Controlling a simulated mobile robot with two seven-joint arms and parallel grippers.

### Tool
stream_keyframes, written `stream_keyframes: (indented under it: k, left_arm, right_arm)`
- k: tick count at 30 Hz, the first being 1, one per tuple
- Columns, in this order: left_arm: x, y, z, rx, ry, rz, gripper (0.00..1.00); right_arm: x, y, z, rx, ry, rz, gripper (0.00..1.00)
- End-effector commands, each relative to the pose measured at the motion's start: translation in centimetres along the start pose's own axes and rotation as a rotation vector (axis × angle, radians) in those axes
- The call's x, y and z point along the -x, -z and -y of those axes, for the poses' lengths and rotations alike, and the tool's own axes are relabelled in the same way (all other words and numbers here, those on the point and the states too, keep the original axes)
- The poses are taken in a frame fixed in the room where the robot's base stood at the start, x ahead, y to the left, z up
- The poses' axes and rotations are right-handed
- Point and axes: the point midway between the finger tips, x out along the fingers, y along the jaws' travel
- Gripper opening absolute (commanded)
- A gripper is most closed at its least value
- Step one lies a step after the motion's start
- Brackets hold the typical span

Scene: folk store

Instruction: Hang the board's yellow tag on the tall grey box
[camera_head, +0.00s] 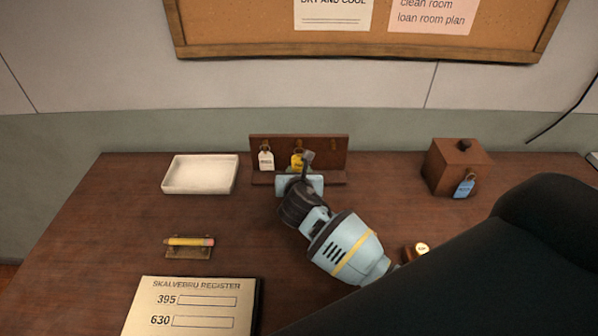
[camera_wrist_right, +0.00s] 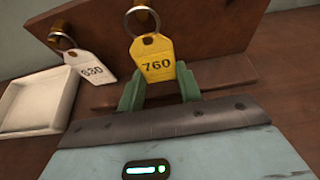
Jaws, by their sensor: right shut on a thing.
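The wooden tag board (camera_head: 320,146) stands at the back of the desk. The yellow tag (camera_head: 296,161) hangs by its ring at the board's middle hook. In the right wrist view the yellow tag (camera_wrist_right: 157,58) reads 760, and its ring is still around the brass peg (camera_wrist_right: 141,8). My right gripper (camera_head: 298,170) is in front of the board. Its green fingers (camera_wrist_right: 160,82) are shut on the tag's lower part. My left gripper does not show. No tall grey box shows in either view.
A white tag (camera_head: 266,160), marked 630, hangs left of the yellow one. A white tray (camera_head: 200,174) is at left, and a brown box (camera_head: 455,164) with a blue tag (camera_head: 464,187) at right. A pencil (camera_head: 189,241) and register (camera_head: 192,308) lie in front.

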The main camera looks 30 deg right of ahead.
Motion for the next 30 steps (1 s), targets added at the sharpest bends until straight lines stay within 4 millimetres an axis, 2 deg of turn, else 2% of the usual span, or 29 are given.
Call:
stream_keyframes:
  k: [18,30]
  left_arm:
    - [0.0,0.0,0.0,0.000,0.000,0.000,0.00]
    - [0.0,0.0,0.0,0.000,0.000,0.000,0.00]
  right_arm:
    - [3.4,0.4,0.0,0.001,-0.001,0.001,0.14]
    - [3.6,0.4,0.0,0.000,0.000,0.000,0.14]
